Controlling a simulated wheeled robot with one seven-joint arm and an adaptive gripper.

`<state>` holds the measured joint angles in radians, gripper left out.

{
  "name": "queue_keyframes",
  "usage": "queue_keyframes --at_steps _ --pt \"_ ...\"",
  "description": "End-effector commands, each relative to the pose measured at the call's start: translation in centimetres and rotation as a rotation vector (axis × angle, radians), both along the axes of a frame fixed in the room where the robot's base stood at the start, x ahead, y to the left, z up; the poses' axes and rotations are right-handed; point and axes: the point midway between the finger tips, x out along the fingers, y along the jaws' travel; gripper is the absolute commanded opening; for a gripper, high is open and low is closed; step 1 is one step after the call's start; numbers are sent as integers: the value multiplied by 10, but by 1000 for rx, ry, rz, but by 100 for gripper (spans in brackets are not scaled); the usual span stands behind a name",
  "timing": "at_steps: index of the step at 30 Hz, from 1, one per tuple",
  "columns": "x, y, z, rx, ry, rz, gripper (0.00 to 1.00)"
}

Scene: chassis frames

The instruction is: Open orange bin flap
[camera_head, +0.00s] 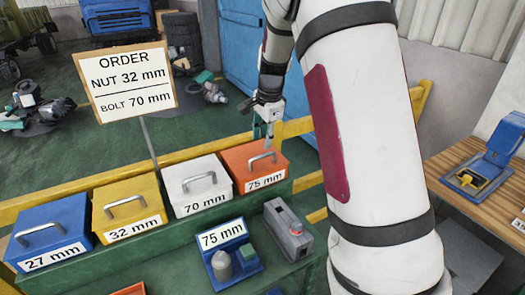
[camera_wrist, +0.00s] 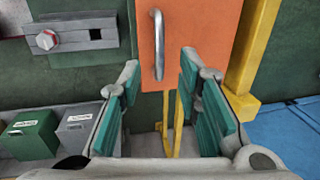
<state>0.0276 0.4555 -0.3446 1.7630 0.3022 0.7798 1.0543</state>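The orange bin (camera_head: 243,164) stands at the right end of the bin row, with a metal handle (camera_head: 262,158) on its closed flap and a "75 mm" label. In the wrist view the orange flap (camera_wrist: 203,35) fills the top middle. Its handle (camera_wrist: 158,42) lies between the fingertips in the picture. My gripper (camera_head: 270,118) is above the back of the orange bin, fingers pointing down. The wrist view shows my gripper (camera_wrist: 158,64) with teal-padded fingers spread wide and nothing between the pads. I see no contact with the handle.
White (camera_head: 195,185), yellow (camera_head: 128,208) and blue (camera_head: 50,232) bins stand to the left. A grey device (camera_head: 288,228) and a blue "75 mm" holder (camera_head: 232,265) sit in front. A yellow rail (camera_head: 170,160) runs behind. An order sign (camera_head: 125,80) rises behind the bins.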

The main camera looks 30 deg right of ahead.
Motion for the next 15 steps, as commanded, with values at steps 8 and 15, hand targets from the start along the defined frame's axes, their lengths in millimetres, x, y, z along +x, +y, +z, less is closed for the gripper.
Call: queue_keyframes --at_steps 8,15 --pt "8 -1 -46 -1 3 0 31" --pt "12 0 -63 0 1 -1 31"
